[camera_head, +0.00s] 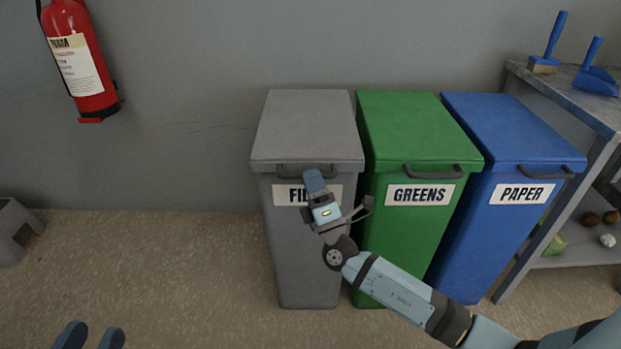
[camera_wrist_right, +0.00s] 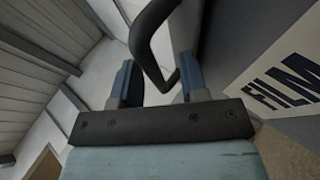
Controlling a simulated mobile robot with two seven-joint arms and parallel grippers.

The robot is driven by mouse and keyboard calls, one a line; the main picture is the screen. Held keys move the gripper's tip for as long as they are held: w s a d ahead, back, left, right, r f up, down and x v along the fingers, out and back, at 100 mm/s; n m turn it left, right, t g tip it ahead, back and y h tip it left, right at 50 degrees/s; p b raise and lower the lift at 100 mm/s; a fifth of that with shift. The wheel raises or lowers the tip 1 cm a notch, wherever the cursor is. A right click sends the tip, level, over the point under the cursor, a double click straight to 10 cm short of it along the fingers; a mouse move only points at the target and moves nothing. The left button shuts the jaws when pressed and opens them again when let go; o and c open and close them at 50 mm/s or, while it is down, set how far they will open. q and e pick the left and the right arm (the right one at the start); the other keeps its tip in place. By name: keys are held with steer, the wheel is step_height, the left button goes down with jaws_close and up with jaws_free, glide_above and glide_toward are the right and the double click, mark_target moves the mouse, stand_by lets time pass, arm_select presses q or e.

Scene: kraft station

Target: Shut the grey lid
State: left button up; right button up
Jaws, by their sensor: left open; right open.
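The grey lid (camera_head: 308,125) lies flat on the grey bin (camera_head: 305,260) marked FILM, and looks closed with no visible gap. Its dark handle (camera_head: 290,170) runs along the front edge. My right gripper (camera_head: 314,182) is in front of the bin just below the handle, covering part of the label and the handle's right part. In the right wrist view, its open blue fingers (camera_wrist_right: 158,85) point up, with the handle (camera_wrist_right: 150,40) between or just beyond them; contact cannot be told. My left gripper (camera_head: 91,338) is open and empty at the bottom left, far from the bin.
The green GREENS bin (camera_head: 410,125) and blue PAPER bin (camera_head: 510,125) stand close on the right, both closed. A workbench (camera_head: 560,85) with blue brushes is further right. A fire extinguisher (camera_head: 80,65) hangs on the wall.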

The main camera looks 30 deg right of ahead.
arm_select(q)
steer(key=shift+s+d+f+n+g+p, duration=0.15)
steer(key=shift+s+d+n+g+p, duration=0.25)
steer(key=shift+n+p, duration=0.3)
arm_select(e)
steer(key=v, duration=1.3)
arm_select(q)
steer(key=shift+a+f, duration=0.15)
arm_select(e)
steer(key=shift+s+a+f, duration=0.1)
steer(key=shift+a, duration=0.05)
